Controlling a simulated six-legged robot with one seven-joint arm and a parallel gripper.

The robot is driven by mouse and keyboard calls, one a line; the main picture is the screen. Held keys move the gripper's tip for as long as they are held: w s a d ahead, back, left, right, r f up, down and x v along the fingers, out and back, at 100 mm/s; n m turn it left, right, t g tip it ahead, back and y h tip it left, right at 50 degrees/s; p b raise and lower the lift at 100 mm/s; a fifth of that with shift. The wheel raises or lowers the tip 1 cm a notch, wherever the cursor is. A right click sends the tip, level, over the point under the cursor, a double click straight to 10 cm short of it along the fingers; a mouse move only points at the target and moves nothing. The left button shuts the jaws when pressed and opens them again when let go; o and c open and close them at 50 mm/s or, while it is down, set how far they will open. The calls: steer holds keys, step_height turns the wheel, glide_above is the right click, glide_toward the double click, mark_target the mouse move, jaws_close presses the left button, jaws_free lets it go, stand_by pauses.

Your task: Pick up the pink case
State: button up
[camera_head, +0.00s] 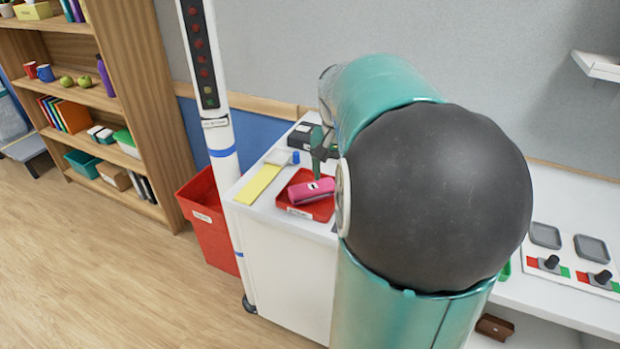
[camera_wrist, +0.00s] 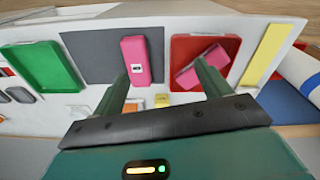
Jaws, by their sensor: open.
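Two pink box-shaped things show in the wrist view. One pink case (camera_wrist: 137,62) with a small white label lies on a dark grey mat (camera_wrist: 88,58). The other pink thing (camera_wrist: 190,76) lies tilted in a red tray (camera_wrist: 178,47), partly hidden by a finger. The head view shows a pink case (camera_head: 312,190) with a white label in the red tray (camera_head: 322,211). My gripper (camera_wrist: 163,70) is open and empty. Its left fingertip is near the case on the mat and its right fingertip overlaps the pink thing in the tray. I cannot tell its height above them.
A green tray (camera_wrist: 42,68) lies left of the mat in the wrist view. A yellow strip (camera_wrist: 262,56) lies right of the red tray, and shows in the head view (camera_head: 259,184). A white post (camera_head: 222,140) and a red bin (camera_head: 207,222) stand left of the worktop.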

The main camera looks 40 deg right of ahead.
steer(key=s+d+f+m+y, duration=0.1)
steer(key=s+d+m, duration=0.1)
steer(key=s+d, duration=0.3)
steer(key=f, duration=0.2)
steer(key=d+f, duration=0.1)
steer(key=f, duration=0.2)
steer(key=w+f, duration=0.1)
steer(key=f, duration=0.2)
steer(key=shift+w+d+f, duration=0.1)
steer(key=shift+d, duration=0.05)
step_height(320, 180, down, 6)
steer(key=shift+d+r, duration=0.1)
steer(key=shift+r, duration=0.1)
steer(key=shift+s, duration=0.2)
steer(key=shift+c, duration=0.3)
steer(key=c, duration=1)
